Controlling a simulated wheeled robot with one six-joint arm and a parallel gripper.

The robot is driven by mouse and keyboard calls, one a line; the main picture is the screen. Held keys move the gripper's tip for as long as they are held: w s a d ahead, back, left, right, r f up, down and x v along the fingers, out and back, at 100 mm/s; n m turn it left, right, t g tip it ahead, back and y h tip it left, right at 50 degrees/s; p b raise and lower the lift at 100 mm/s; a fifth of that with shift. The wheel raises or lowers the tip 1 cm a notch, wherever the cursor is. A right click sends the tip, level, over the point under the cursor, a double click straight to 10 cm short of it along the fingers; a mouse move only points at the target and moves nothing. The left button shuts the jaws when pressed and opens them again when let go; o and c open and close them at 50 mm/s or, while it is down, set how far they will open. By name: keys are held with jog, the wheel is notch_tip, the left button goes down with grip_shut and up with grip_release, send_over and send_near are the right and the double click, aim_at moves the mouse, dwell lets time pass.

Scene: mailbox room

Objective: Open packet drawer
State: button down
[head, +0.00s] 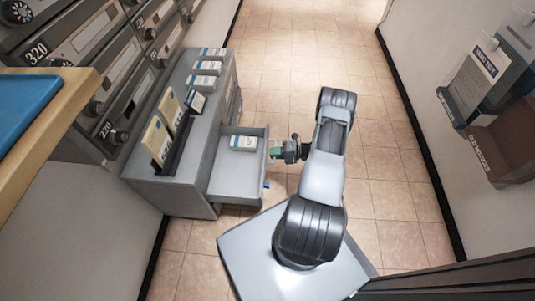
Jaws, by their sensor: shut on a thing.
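A grey drawer (231,176) stands pulled out from the right side of a low grey cabinet (180,193). Its inside is visible, and a small white packet with a blue stripe (243,143) lies at its far end. My gripper (275,149) is at the outer front of the drawer, near its far end, with the arm reaching in from the right. It is shut on the drawer's front, at what looks like its handle; the handle itself is mostly hidden by the fingers.
More white packets (207,68) and yellow envelopes in a dark holder (172,135) stand on the cabinet top. Mailboxes (115,85) line the left wall. A wooden-edged counter (62,118) is at near left. Tiled floor (390,160) is clear right of my arm; a wall rack (490,75) hangs at right.

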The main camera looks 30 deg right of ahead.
jog(key=shift+s+d, duration=0.15)
jog(key=shift+d, duration=0.2)
jog(key=c, duration=1.2)
grip_release()
jog(key=p+v, duration=0.2)
jog(key=v, duration=1.1)
jog(key=shift+s+d+r+p, duration=0.15)
jog(key=shift+s+d+p, duration=0.1)
jog(key=shift+d+p, duration=0.1)
jog(key=shift+s+a, duration=0.1)
